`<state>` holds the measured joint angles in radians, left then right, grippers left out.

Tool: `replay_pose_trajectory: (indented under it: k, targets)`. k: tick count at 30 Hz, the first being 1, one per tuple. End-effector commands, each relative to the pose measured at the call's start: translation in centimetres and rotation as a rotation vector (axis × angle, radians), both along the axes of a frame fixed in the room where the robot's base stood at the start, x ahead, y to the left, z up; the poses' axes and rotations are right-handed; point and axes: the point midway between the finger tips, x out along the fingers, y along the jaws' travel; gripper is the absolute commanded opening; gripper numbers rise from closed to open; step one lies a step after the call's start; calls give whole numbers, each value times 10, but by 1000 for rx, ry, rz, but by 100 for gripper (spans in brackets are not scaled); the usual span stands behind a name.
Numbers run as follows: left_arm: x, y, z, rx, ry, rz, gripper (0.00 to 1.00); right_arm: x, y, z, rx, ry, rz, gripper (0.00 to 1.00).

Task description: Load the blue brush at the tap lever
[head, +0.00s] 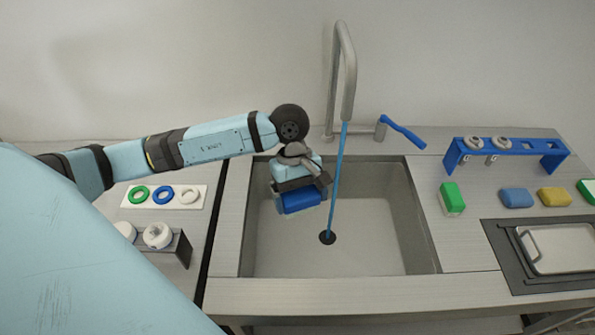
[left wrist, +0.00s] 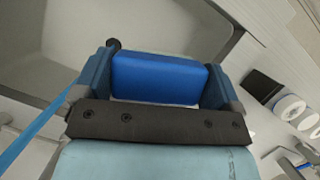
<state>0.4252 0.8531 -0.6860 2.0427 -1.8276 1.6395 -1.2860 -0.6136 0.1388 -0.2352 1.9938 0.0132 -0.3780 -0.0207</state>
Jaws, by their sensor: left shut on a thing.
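My left gripper (head: 299,184) hangs over the left part of the sink, pointing down, and is shut on a blue brush (head: 300,203). The brush also shows between the two fingers in the left wrist view (left wrist: 158,78); only its blue block is clear, any bristles are hidden. The tap (head: 347,75) rises behind the sink, and a blue stream (head: 338,170) runs from its spout to the drain. The brush is just left of the stream; I cannot tell whether they touch. The blue tap lever (head: 403,132) slants down to the right, apart from the gripper. My right gripper is out of view.
The grey sink (head: 380,250) is otherwise empty. On the right counter are a blue rack (head: 510,146), a green block (head: 452,198), a blue sponge (head: 516,198), a yellow sponge (head: 554,197) and a tray (head: 565,248). Coloured rings on a white plate (head: 172,205) lie left.

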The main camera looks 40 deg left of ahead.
Motion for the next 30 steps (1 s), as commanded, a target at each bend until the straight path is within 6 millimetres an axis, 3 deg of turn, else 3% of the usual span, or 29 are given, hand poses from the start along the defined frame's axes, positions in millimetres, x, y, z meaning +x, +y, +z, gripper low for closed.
replay_pose_trajectory:
  k: [25,30]
  targets:
    - [84,4,-16,-1,-2,0,68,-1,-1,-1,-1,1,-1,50]
    - [101,5,-24,0,-2,0,68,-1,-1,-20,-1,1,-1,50]
